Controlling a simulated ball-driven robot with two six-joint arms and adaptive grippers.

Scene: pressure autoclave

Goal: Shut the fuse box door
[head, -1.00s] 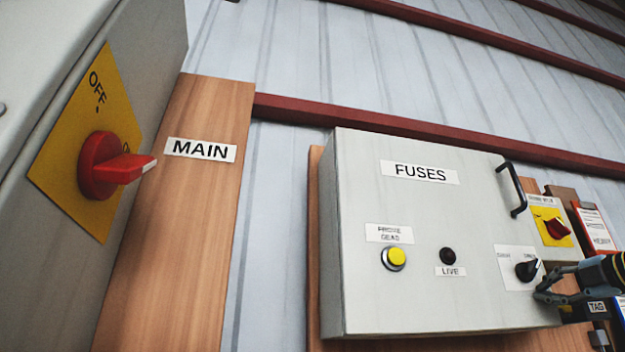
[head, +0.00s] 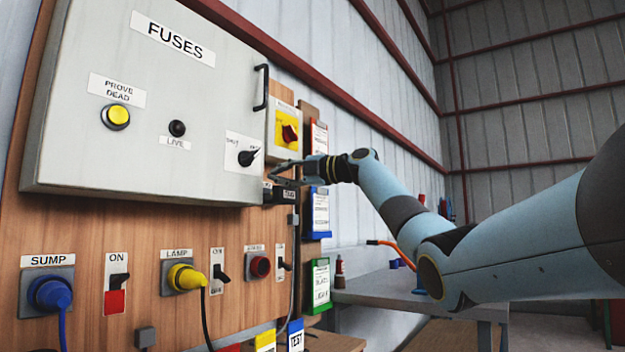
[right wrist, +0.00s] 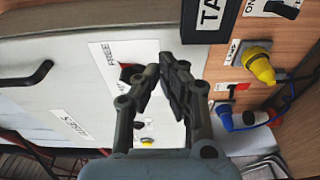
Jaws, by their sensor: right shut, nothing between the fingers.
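The fuse box door (head: 150,105) is a pale grey panel labelled FUSES in the head view. It also fills the left of the right wrist view (right wrist: 60,85). No clear gap shows along its edges, but I cannot tell whether it is fully shut. Its black bar handle (head: 261,87) is upright near the right edge. A black knob (head: 249,157) on a white label sits at the lower right; its pointer tilts up and right. My right gripper (head: 274,172) is shut and empty, just right of and below the knob. In the wrist view its fingers (right wrist: 162,68) partly cover the knob. My left gripper is out of view.
A yellow switch plate with a red knob (head: 288,133) is right of the door. Below are a blue SUMP plug (head: 50,293), a yellow LAMP plug (head: 185,277) and switches. Hanging document holders (head: 318,212) and a grey bench (head: 400,288) stand to the right.

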